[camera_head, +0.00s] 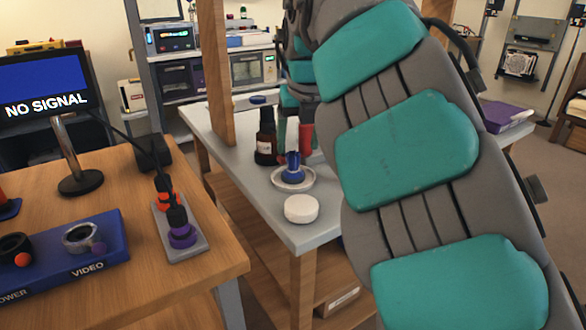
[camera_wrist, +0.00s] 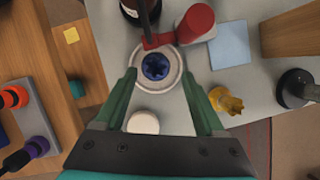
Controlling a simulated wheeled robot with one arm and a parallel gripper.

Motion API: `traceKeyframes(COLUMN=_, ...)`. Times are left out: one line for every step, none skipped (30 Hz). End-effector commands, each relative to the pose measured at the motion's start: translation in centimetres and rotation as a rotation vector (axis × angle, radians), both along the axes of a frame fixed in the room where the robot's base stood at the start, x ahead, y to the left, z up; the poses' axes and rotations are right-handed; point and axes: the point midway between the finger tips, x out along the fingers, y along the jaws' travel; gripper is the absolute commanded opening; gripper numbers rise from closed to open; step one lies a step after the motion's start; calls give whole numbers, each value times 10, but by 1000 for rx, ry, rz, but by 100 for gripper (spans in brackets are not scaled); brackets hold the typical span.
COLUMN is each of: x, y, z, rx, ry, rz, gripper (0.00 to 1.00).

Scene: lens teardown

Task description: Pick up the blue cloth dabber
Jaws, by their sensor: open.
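The blue cloth dabber (camera_head: 293,165) stands upright on a round white dish (camera_head: 278,183) on the grey table. In the wrist view the dabber (camera_wrist: 155,66) shows from above as a dark blue round top inside the dish (camera_wrist: 136,72). My gripper (camera_wrist: 160,76) is open, with one green finger to either side of the dish's near part. The dabber lies between and slightly beyond the fingertips, and nothing is held. Whether the fingertips are level with the dabber is hard to tell. My arm hides much of the table in the head view.
A dark brown bottle (camera_head: 266,138) and a red cylinder (camera_wrist: 195,22) stand close behind the dabber. A white round puck (camera_head: 302,208) sits in front, near the table corner. A yellow piece (camera_wrist: 226,101) and a pale blue square (camera_wrist: 230,44) lie to the right in the wrist view.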

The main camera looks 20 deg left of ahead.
Motion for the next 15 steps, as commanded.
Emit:
traceKeyframes(x=0, y=1, z=-4, rx=1, ry=3, rz=0, gripper=72)
traceKeyframes(x=0, y=2, z=-5, rx=0, ry=4, rz=0, gripper=72)
traceKeyframes(x=0, y=3, z=-8, rx=1, ry=4, rz=1, gripper=72)
traceKeyframes(x=1, y=4, z=-10, rx=1, ry=4, rz=1, gripper=72)
traceKeyframes(x=1, y=5, z=-12, rx=1, ry=4, rz=2, gripper=72)
traceKeyframes(x=1, y=7, z=-16, rx=0, ry=3, rz=4, gripper=72)
traceKeyframes(x=2, y=8, z=-20, rx=1, ry=2, rz=3, gripper=72)
traceKeyframes(x=3, y=9, z=-23, rx=2, ry=2, rz=3, gripper=72)
traceKeyframes(x=3, y=10, z=-28, rx=3, ry=4, rz=2, gripper=72)
traceKeyframes(x=4, y=11, z=-31, rx=2, ry=4, rz=2, gripper=72)
traceKeyframes(x=4, y=12, z=-34, rx=1, ry=4, rz=2, gripper=72)
traceKeyframes(x=7, y=12, z=-38, rx=2, ry=4, rz=2, gripper=72)
traceKeyframes(x=8, y=13, z=-41, rx=3, ry=2, rz=2, gripper=72)
traceKeyframes(x=9, y=14, z=-43, rx=3, ry=1, rz=2, gripper=72)
traceKeyframes(x=11, y=15, z=-46, rx=3, ry=0, rz=1, gripper=72)
